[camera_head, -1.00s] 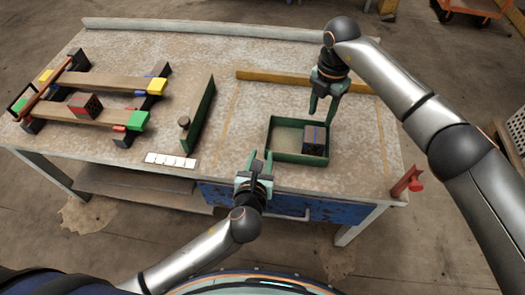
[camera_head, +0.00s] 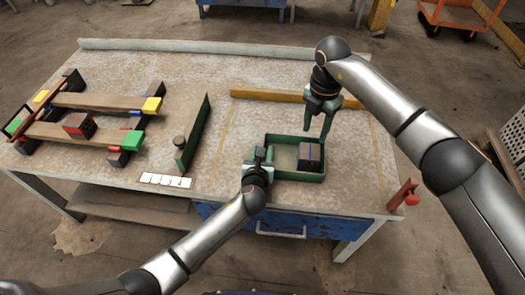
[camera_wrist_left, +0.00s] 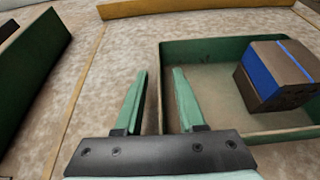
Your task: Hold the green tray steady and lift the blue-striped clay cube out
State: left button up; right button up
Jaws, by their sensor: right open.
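The green tray (camera_head: 291,177) is a shallow open box on the right part of the worktable. The clay cube (camera_head: 309,157), brown with a blue stripe, sits inside it at the right side. In the left wrist view the cube (camera_wrist_left: 278,75) is in the tray's right part. My left gripper (camera_head: 260,155) is at the tray's left wall. In the left wrist view its fingers (camera_wrist_left: 160,72) are apart, one on each side of that wall, with visible gaps. My right gripper (camera_head: 319,118) is open and empty, pointing down above the tray, higher than the cube.
A wooden strip (camera_head: 290,97) lies behind the tray. A green upright board (camera_head: 194,132) stands to the left. A rack of wooden planks (camera_head: 90,118) with a red brick (camera_head: 79,125) is at far left. A red clamp (camera_head: 403,195) is at the right edge.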

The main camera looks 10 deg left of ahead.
pick_arm(q)
grip_shut()
dwell(0.3)
dwell(1.2)
